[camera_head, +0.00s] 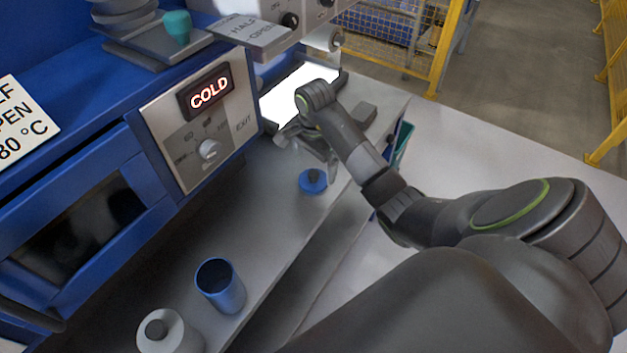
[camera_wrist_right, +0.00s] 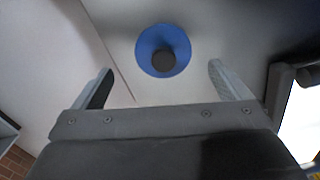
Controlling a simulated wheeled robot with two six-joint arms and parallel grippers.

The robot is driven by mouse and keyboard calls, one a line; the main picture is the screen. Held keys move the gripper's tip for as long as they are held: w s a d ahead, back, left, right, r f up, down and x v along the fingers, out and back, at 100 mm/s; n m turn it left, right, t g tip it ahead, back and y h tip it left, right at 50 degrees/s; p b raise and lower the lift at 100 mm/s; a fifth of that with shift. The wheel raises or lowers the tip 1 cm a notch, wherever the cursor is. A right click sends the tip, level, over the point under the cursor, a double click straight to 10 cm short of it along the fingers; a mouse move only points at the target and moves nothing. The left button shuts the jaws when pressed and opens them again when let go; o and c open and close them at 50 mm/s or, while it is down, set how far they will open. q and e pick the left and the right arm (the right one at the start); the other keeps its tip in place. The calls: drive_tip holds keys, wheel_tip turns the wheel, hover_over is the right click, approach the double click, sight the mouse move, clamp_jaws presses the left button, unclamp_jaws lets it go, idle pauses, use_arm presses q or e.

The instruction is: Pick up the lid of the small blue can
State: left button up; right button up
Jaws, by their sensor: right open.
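The lid (camera_head: 313,183) is a blue disc with a dark round knob, lying on the grey worktop below my right gripper. It also shows in the right wrist view (camera_wrist_right: 146,56), beyond the fingertips and roughly centred between them. The small blue can (camera_head: 229,294) stands upright and uncovered nearer the front of the worktop. My right gripper (camera_head: 309,155) is open and empty above the lid, with its fingers apart in the right wrist view (camera_wrist_right: 160,72). A finger passes close to the lid in the head view; I cannot tell exactly how high it is. My left gripper is not in view.
A white container with a dark knob (camera_head: 170,333) stands beside the can. The blue machine with its COLD display (camera_head: 209,92) borders the worktop on the left. A bright lit panel (camera_head: 290,95) lies behind my right gripper. The worktop between can and lid is clear.

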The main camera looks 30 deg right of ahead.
sight(313, 173)
drive_tip(key=shift+f+b, duration=0.55)
drive_tip(key=shift+f, duration=0.05)
drive_tip(key=shift+w+f+b, duration=0.2)
drive_tip(key=shift+f+b, duration=0.65)
drive_tip(key=shift+f, duration=0.35)
drive_tip(key=shift+f+p, duration=0.6)
drive_tip(key=shift+f, duration=0.15)
drive_tip(key=c, duration=1)
drive_tip(key=shift+o, duration=0.2)
drive_tip(key=shift+r, duration=0.1)
